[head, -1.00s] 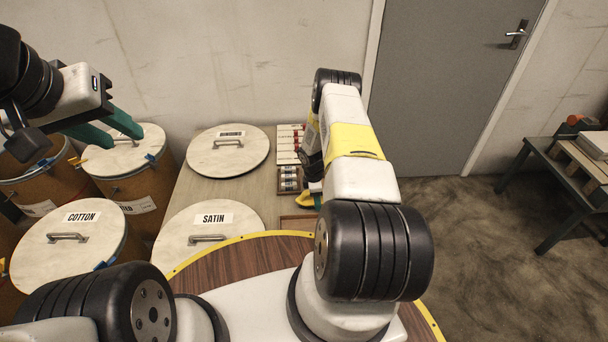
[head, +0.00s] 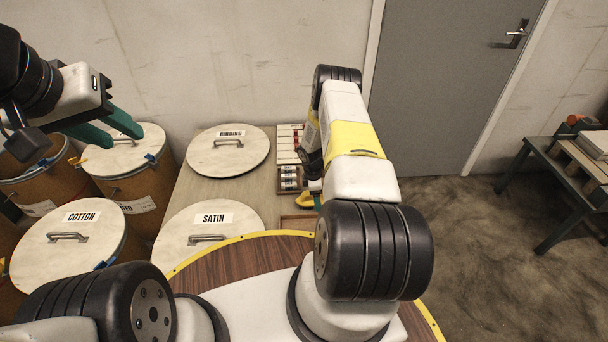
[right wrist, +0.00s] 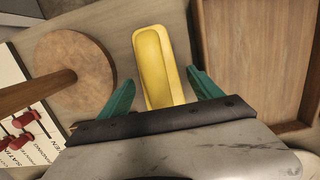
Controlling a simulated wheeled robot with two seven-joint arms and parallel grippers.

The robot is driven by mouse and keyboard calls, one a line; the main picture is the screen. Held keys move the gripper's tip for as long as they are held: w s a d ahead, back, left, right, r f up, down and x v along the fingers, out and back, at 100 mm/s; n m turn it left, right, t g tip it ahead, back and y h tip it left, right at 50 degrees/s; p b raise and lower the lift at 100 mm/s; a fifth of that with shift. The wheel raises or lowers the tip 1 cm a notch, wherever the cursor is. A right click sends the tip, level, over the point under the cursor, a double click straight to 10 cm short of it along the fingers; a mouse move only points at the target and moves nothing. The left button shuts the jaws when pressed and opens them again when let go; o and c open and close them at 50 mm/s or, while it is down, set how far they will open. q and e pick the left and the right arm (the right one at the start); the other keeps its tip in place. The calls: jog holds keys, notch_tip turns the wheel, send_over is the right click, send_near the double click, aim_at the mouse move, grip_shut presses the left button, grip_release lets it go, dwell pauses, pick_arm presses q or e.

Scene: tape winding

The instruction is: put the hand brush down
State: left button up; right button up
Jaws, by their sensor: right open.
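The yellow hand brush (right wrist: 158,65) lies on the tabletop in the right wrist view, its near end between my right fingers. My right gripper (right wrist: 161,80) is open, with a green finger on each side of the brush and gaps beside it. In the head view a bit of yellow (head: 303,200) shows beside my right arm, which hides most of that gripper. My left gripper (head: 123,137) is at the upper left over a drum lid, its two green fingers apart and nothing seen between them.
A wooden tray (right wrist: 200,45) is close on the brush's right. A round wooden disc (right wrist: 75,65) with a rod is on its left, near a printed card (right wrist: 15,130). Lidded drums, including the SATIN lid (head: 180,235) and COTTON lid (head: 45,250), crowd the left.

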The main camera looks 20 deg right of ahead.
jog(key=r, duration=0.7)
jog(key=a+r, duration=0.1)
jog(key=r, duration=0.2)
jog(key=shift+w+a+r, duration=0.1)
jog(key=shift+w+r, duration=0.05)
jog(key=shift+r, duration=0.15)
jog(key=s+a+r+m+t, duration=0.2)
jog(key=a+r+m, duration=0.1)
jog(key=r, duration=1.5)
jog(key=s+a+r+m+t, duration=0.15)
jog(key=r+m, duration=0.25)
jog(key=r, duration=1.3)
jog(key=s+a+r+m+t+y, duration=0.15)
jog(key=s+a+r+m, duration=0.35)
jog(key=s+r, duration=0.75)
jog(key=s+a+r+m+y, duration=0.1)
jog(key=s+a+r, duration=0.1)
jog(key=s, duration=0.4)
jog(key=s+a+r+m+t+y, duration=0.1)
jog(key=s+a+r, duration=0.1)
jog(key=s, duration=0.4)
jog(key=shift+s+a+t, duration=0.3)
jog(key=shift+s+a, duration=0.1)
jog(key=shift+a, duration=0.2)
jog(key=shift+o, duration=0.6)
jog(key=shift+r, duration=0.1)
